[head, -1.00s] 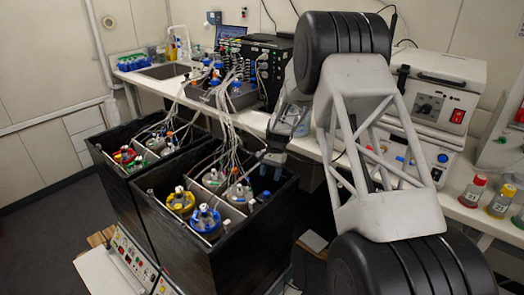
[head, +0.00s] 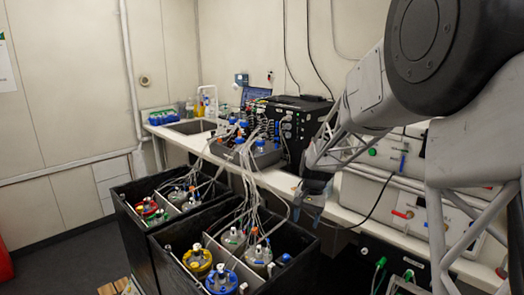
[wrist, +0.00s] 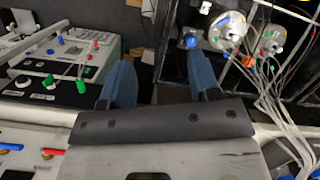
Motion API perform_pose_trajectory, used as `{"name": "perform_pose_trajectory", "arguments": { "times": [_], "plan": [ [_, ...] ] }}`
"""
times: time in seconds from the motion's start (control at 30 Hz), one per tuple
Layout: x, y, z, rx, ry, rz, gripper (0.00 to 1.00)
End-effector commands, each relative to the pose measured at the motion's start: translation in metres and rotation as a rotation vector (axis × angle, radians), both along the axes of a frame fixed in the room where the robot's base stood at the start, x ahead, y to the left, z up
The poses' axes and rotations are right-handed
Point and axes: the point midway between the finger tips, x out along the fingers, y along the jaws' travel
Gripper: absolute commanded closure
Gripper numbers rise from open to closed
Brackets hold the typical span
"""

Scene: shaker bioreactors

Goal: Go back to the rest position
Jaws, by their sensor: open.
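My gripper (head: 308,208) hangs at the front edge of the bench in the head view, to the right of the black shaker boxes. In the wrist view its two blue fingers (wrist: 160,82) are spread apart with nothing between them. Bioreactor vessels with yellow (head: 197,262), blue (head: 221,281) and red (head: 147,207) lids stand in the boxes, with pale tubes running up from them. In the wrist view, metal-lidded vessels (wrist: 228,30) lie just beyond the right finger. I cannot tell how high the fingers are above the box rim.
The near black box (head: 165,262) and the far black box (head: 130,222) stand on the floor. Tubes (head: 246,180) run to a dark instrument (head: 297,125) on the white bench (head: 270,180). A control panel (wrist: 75,60) with coloured knobs is left of my fingers.

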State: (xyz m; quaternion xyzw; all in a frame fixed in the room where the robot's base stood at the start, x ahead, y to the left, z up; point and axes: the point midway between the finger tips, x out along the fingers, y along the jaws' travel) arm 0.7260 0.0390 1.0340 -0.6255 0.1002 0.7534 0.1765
Motion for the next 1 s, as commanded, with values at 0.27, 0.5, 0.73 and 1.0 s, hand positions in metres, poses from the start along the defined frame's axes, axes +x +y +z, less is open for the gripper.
{"name": "perform_pose_trajectory", "arguments": {
  "times": [0.27,0.5,0.73,1.0],
  "plan": [
    [-0.061,-0.008,0.046,-0.016,-0.069,0.055,0.43],
    [-0.115,-0.015,0.076,-0.033,-0.126,0.104,0.43],
    [-0.169,-0.021,0.098,-0.052,-0.179,0.150,0.43],
    [-0.233,-0.027,0.113,-0.076,-0.240,0.204,0.43]
  ]
}}
